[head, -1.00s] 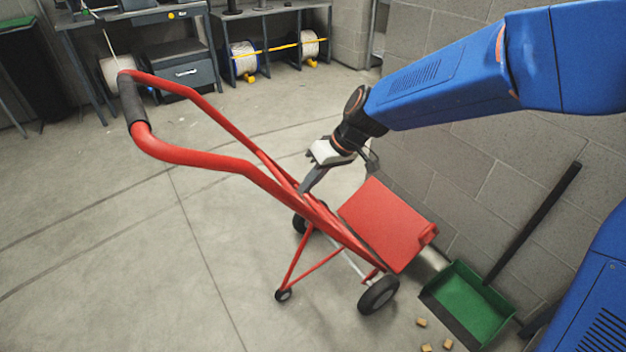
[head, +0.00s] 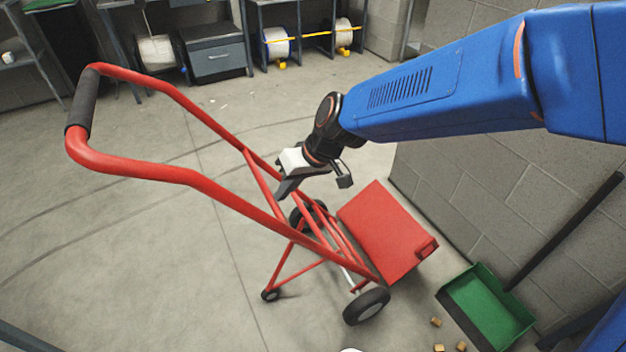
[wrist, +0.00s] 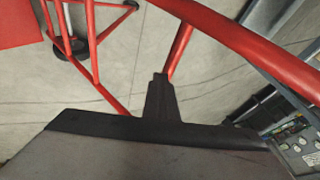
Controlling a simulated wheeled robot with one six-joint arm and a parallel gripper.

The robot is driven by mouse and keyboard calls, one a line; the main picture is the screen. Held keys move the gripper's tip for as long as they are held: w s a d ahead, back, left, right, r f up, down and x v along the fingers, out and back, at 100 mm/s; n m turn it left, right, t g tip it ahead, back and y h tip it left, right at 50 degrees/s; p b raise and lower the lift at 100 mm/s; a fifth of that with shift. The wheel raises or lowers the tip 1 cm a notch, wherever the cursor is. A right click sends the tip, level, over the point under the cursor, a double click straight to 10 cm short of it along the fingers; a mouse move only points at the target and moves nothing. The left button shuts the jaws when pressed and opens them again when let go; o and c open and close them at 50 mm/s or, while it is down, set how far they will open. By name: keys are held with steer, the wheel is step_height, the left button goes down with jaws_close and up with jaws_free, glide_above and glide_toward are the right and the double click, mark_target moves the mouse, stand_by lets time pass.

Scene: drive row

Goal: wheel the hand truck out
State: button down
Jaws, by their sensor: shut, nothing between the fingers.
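The red hand truck (head: 182,177) stands on the concrete floor in the head view, leaning back on its wheels. Its dark grip (head: 82,102) is at the upper left, and its red toe plate (head: 378,228) is at the lower right near the wall. My gripper (head: 284,190) is over the middle of the frame, close to the far rail; I cannot tell whether it touches. It is shut and empty. In the wrist view the dark finger (wrist: 160,100) points at the red tubes (wrist: 245,40), which cross above it.
A green dustpan (head: 487,305) with a long black handle rests by the block wall (head: 500,190). Several small tan blocks (head: 437,322) lie beside it. Shelves with a grey drawer box (head: 216,58) and cable reels (head: 275,42) stand at the back. The floor at left is open.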

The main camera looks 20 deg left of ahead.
steer(key=s+a, duration=1.9)
steer(key=s, duration=0.3)
steer(key=shift+s, duration=0.25)
steer(key=shift+a, duration=0.1)
